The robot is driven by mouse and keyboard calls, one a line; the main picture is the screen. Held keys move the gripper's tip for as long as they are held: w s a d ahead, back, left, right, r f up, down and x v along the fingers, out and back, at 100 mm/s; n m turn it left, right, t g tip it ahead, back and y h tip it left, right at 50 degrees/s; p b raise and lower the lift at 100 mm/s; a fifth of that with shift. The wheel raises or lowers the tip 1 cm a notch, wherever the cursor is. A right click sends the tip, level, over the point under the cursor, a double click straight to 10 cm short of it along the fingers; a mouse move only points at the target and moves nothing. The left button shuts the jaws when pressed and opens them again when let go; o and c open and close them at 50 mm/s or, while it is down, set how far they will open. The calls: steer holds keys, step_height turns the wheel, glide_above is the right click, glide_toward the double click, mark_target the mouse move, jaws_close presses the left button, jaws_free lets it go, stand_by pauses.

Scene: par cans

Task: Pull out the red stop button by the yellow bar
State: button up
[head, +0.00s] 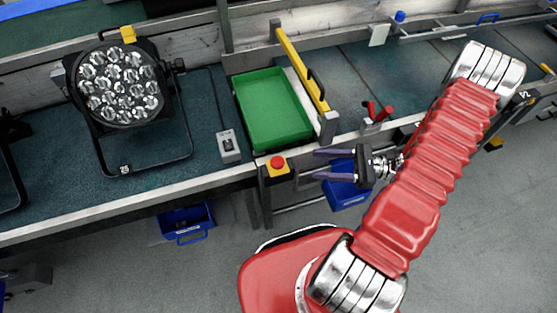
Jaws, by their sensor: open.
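The red stop button (277,162) sits on a small yellow box at the front edge of the bench, below the green tray. The yellow bar (301,68) runs slantwise along the right side of the green tray, with a dark handle on it. My gripper (316,164) is to the right of the red stop button, with its two purple-grey fingers pointing left towards it. The fingers are apart and nothing shows between them. The fingertips look a short way from the button. Whether the button is pressed in or out cannot be told.
A green tray (270,108) lies behind the button. A par can lamp (120,85) stands at the left, and a grey switch box (228,146) is left of the button. Blue bins (187,222) hang below the bench edge. A red-handled clamp (376,114) stands right of the bar.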

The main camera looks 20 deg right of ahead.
mark_target(278, 161)
stand_by(0.4)
steer(key=x, duration=1.3)
steer(key=shift+w+a, duration=0.2)
steer(key=shift+a, duration=0.15)
steer(key=shift+c, duration=0.2)
jaws_close()
